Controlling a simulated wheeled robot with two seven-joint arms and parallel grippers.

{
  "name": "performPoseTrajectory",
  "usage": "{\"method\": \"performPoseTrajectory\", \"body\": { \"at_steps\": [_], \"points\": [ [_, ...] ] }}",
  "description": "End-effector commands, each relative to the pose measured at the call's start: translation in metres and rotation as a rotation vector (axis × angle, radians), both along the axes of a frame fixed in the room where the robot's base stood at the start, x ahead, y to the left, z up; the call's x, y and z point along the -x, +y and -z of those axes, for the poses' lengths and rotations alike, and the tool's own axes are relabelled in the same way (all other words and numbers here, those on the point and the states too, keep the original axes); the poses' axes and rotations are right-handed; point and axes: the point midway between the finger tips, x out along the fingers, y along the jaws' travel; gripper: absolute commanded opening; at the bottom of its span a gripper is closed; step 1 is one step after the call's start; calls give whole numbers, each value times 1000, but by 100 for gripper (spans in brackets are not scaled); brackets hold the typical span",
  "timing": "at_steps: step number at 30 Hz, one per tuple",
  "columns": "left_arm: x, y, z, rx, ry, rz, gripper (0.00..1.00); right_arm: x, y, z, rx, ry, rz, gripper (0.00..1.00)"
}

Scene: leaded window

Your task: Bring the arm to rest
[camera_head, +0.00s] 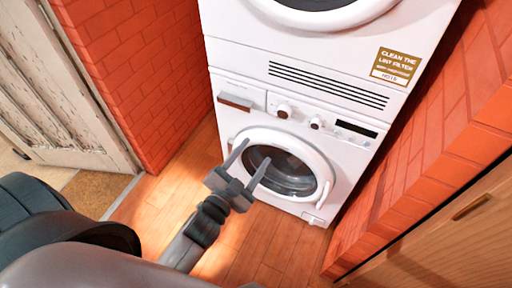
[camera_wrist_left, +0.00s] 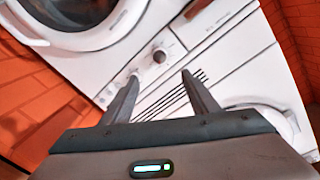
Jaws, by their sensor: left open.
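My left gripper (camera_head: 250,165) is open and empty, with its two fingers apart, in front of the round door of the lower washing machine (camera_head: 232,122). Its fingertips also show in the left wrist view (camera_wrist_left: 160,82), with the machine's control panel and knobs behind them. I cannot tell from the head view how far the fingertips are from the machine's front. The left arm comes in from the lower left of the head view. My right gripper is not in view.
A second white machine (camera_head: 300,45) is stacked on top, with a brown sign (camera_head: 396,65). Red brick walls (camera_head: 130,70) stand on both sides. A worn white door (camera_head: 60,110) is at the left, a wooden cabinet (camera_head: 450,240) at the lower right. Wooden floor (camera_head: 165,205) lies free in front.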

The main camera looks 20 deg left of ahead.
Motion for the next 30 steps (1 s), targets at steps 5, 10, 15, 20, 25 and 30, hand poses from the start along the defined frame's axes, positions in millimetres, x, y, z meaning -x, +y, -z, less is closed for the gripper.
{"method": "performPoseTrajectory", "body": {
  "at_steps": [5,10,15,20,25,30],
  "points": [
    [0,0,0,0,0,0,54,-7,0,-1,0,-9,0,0],
    [-1,0,7,6,14,0,54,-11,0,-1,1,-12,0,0],
    [-1,-2,47,37,94,-3,54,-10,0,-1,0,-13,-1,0],
    [7,-5,124,93,248,-14,54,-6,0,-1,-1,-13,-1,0],
    [34,-8,226,172,461,-43,54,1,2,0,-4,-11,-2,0],
    [81,-12,323,251,682,-88,54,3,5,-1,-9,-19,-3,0]
  ]
}}
